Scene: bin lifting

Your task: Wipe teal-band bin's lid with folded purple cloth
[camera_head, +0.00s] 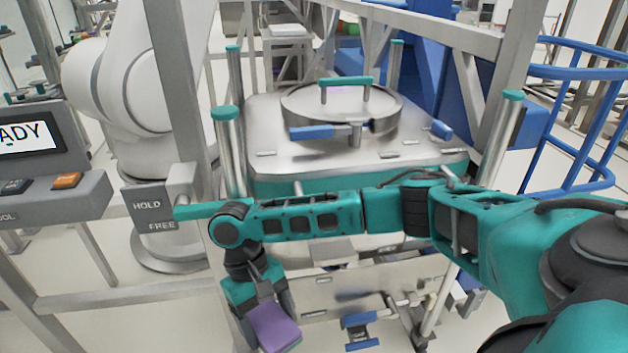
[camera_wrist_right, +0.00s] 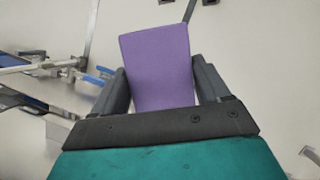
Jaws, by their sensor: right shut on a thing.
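The bin (camera_head: 275,182) has a teal band below its metal top and stands in the middle of the head view. Its round metal lid (camera_head: 300,105) has a teal-topped handle and a blue latch lever. My right gripper (camera_head: 270,325) is below and in front of the bin, pointing down, shut on the folded purple cloth (camera_head: 277,328). The cloth also shows between the two dark fingers in the right wrist view (camera_wrist_right: 158,65). The cloth is apart from the lid. My right forearm crosses in front of the bin and hides part of its front. My left gripper is not in view.
A metal frame (camera_head: 187,85) surrounds the bin. A HOLD/FREE lever box (camera_head: 155,212) and a console with a screen (camera_head: 25,135) stand at the left. A white robot arm (camera_head: 130,80) is behind them. Blue rails (camera_head: 575,150) stand at the right.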

